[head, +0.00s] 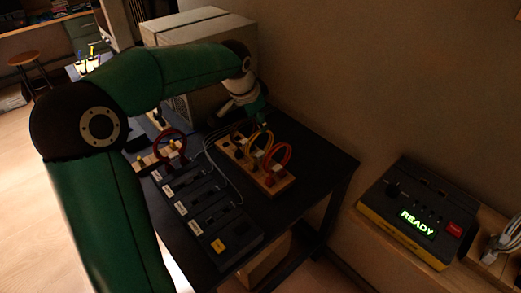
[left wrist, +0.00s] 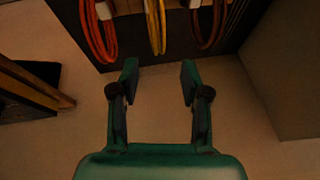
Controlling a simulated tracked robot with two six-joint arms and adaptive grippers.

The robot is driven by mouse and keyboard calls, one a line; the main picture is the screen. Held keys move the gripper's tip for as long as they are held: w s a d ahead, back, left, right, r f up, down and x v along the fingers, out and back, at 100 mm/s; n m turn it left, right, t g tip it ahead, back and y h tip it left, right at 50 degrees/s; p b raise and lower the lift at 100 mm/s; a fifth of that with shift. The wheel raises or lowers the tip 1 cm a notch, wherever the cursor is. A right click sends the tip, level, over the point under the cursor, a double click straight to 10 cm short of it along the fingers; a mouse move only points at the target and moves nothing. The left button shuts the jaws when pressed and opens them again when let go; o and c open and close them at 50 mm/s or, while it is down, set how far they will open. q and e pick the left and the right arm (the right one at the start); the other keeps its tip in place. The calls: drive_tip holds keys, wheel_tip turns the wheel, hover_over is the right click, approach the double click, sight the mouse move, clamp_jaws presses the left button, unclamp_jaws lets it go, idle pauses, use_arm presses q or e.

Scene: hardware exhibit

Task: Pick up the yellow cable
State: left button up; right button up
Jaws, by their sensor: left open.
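The yellow cable (head: 264,143) is a loop standing on a wooden block (head: 238,161) on the dark table, just behind a red-orange cable loop (head: 278,155). In the left wrist view the yellow cable (left wrist: 157,25) hangs at the top centre, between the orange-red cable (left wrist: 98,32) and a dark red cable (left wrist: 209,24). My left gripper (left wrist: 159,80) is open and empty, its fingers pointing toward the yellow cable but apart from it. In the head view the left gripper (head: 250,112) is small and dark behind the cables. My right gripper is not in view.
A row of dark switch modules (head: 203,207) lies left of the block, with a dark red cable loop (head: 171,143) behind. A large box (head: 195,52) stands at the back. A console reading READY (head: 418,222) sits at right. The table's right corner is clear.

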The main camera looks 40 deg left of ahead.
sight(261, 134)
use_arm(q)
drive_tip(key=shift+p+x, duration=0.5)
drive_tip(key=shift+x, duration=3.3)
drive_tip(key=shift+s, duration=0.25)
clamp_jaws()
